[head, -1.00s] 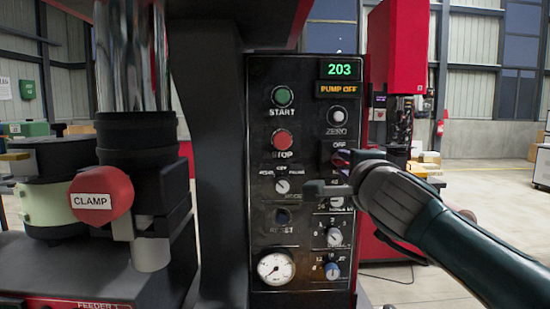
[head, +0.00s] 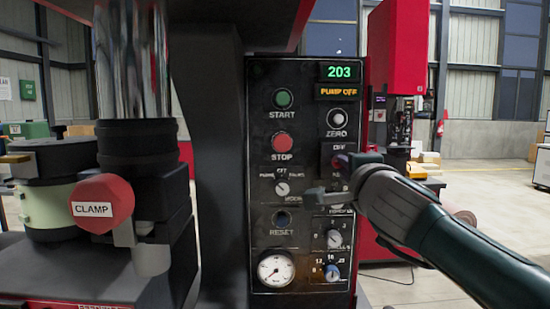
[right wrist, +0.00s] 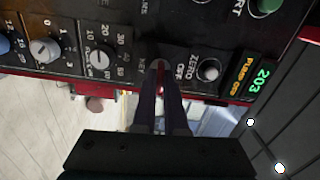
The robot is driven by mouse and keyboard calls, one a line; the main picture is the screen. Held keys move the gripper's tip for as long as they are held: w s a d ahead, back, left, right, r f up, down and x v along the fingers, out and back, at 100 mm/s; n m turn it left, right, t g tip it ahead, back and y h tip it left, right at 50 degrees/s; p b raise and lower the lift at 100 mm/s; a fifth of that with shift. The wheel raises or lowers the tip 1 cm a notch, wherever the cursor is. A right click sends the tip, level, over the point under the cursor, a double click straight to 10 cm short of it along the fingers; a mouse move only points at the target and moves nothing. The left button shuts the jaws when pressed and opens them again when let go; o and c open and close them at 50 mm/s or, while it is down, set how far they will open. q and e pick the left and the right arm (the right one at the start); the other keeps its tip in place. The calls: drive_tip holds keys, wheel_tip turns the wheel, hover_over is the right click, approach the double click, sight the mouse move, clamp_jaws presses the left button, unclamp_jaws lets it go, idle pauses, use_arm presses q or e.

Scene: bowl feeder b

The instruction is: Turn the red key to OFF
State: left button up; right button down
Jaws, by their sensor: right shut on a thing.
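The red key (right wrist: 160,73) sits in the front of the black control panel (head: 261,150), just below the word OFF. In the right wrist view it stands between the two fingers of my right gripper (right wrist: 158,84), which is shut on it. In the head view my right gripper (head: 338,178) comes in from the right and covers most of the key (head: 340,162); only a small red part shows. The exact angle of the key is hard to tell. The orange display (head: 338,93) reads PUMP OFF. My left gripper is not in view.
The panel also carries a white ZERO button (head: 338,117), a green START button (head: 283,98), a red STOP button (head: 282,143), several small dials and a gauge (head: 276,268). A red CLAMP knob (head: 101,203) stands at the left. Open floor lies to the right.

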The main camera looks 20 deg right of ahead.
drive_tip(key=shift+n+p, duration=1)
drive_tip(key=shift+n, duration=1.1)
drive_tip(key=shift+n+p, duration=1.35)
drive_tip(key=shift+n, duration=1.15)
